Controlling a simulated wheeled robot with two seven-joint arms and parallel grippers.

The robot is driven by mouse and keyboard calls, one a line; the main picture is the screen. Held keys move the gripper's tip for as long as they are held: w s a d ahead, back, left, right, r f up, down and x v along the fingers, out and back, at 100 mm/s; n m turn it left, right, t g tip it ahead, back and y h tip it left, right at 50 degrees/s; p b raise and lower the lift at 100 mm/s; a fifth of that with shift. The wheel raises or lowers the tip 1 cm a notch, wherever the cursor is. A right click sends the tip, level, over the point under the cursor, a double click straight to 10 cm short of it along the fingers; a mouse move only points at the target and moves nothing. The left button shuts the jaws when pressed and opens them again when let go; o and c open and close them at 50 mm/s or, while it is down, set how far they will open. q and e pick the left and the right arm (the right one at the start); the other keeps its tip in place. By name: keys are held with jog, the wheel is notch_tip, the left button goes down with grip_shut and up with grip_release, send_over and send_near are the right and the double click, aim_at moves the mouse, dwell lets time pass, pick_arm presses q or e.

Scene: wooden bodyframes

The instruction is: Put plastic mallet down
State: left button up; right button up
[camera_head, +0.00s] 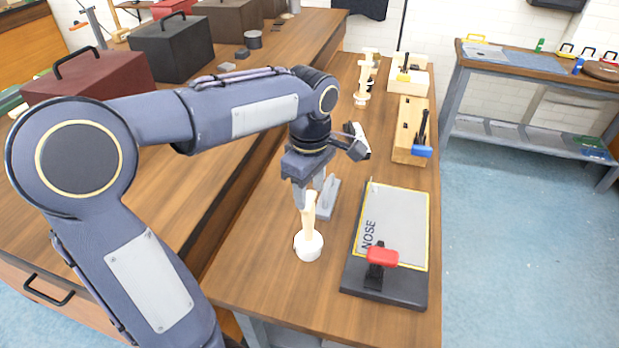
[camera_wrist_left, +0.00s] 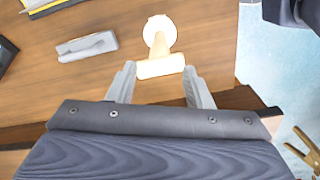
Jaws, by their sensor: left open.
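The plastic mallet (camera_head: 308,246) has a white round head and a pale handle. It stands upright on its head on the wooden bench (camera_head: 262,288), handle pointing up. In the left wrist view the mallet (camera_wrist_left: 160,36) is seen from above, its handle end close to the fingers. My left gripper (camera_head: 309,190) is over it, with its fingers apart. In the wrist view the open fingers of the left gripper (camera_wrist_left: 158,80) lie to either side of the handle end; I cannot tell whether either touches it. My right gripper is not in view.
A grey metal piece (camera_head: 329,200) lies close behind the mallet. A board marked NOSE (camera_head: 400,222) with a red-handled clamp (camera_head: 381,257) lies to the right. Similar pale pieces (camera_head: 362,95) and a wooden tool block (camera_head: 408,150) stand farther back. The bench front is clear.

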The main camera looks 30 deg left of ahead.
pick_arm(q)
jog(key=shift+r, duration=0.9)
jog(key=s+d+f+m+t+h, duration=0.2)
jog(key=s+m, duration=0.5)
jog(key=s, duration=0.1)
jog(key=s+d+f+m+t+h, duration=0.1)
jog(key=s+d+f+m+t, duration=0.1)
jog(key=s+m, duration=0.6)
jog(key=shift+s+f+m+t+h, duration=0.35)
jog(key=shift+s+f+t, duration=0.2)
jog(key=shift+t, duration=0.25)
jog(key=shift+d, duration=0.1)
